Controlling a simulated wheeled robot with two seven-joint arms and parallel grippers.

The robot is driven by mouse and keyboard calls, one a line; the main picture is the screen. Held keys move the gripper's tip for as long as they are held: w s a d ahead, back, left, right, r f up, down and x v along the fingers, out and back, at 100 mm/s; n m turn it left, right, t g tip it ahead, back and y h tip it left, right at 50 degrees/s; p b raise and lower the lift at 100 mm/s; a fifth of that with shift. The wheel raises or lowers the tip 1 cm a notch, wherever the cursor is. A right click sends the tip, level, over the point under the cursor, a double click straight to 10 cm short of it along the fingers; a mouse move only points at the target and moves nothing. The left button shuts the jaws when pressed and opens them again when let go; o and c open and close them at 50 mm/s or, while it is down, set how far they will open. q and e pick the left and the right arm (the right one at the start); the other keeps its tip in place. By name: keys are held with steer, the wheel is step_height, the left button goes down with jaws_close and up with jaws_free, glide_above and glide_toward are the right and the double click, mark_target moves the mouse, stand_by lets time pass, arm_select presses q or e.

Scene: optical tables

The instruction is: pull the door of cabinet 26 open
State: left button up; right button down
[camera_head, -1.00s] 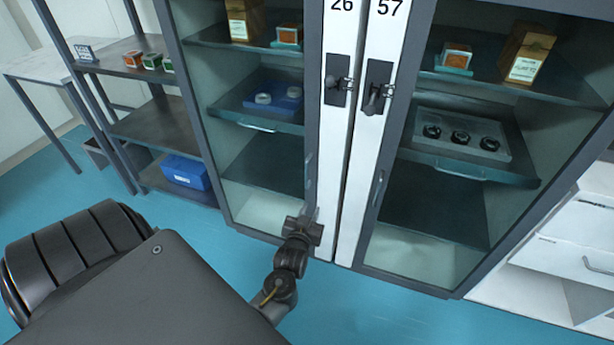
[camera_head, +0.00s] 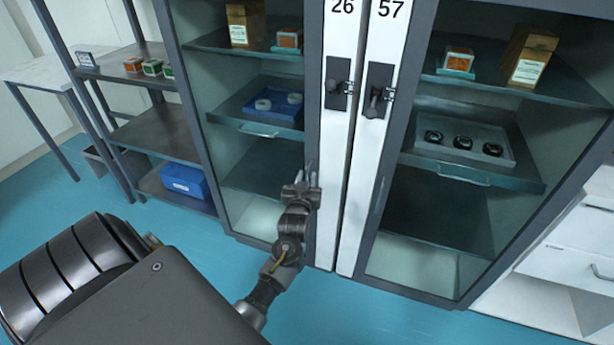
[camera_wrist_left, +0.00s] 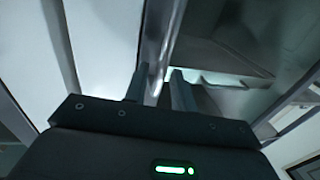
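The door of cabinet 26 (camera_head: 240,172) is a glass panel in a dark frame, left of the white strip marked 26 (camera_head: 341,45). It looks shut. A dark latch (camera_head: 338,84) sits on that strip. My left gripper (camera_head: 307,172) is at the door's lower right edge, fingers pointing up at the door. In the left wrist view its two fingers (camera_wrist_left: 159,74) stand apart. A pale upright bar (camera_wrist_left: 160,38), seemingly the door handle, runs between them, with a gap showing at the right finger. The head view hides the handle behind the fingers. My right gripper is not in view.
Cabinet 57 (camera_head: 375,215) stands directly right, with its own latch (camera_head: 378,92) and handle. A shelf rack (camera_head: 150,135) with a blue box (camera_head: 185,181) stands left. White drawers (camera_head: 575,245) stand at the right. Blue floor (camera_head: 370,315) in front is clear.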

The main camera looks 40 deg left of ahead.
arm_select(q)
steer(key=shift+x, duration=0.8)
steer(key=shift+c, duration=0.5)
jaws_close()
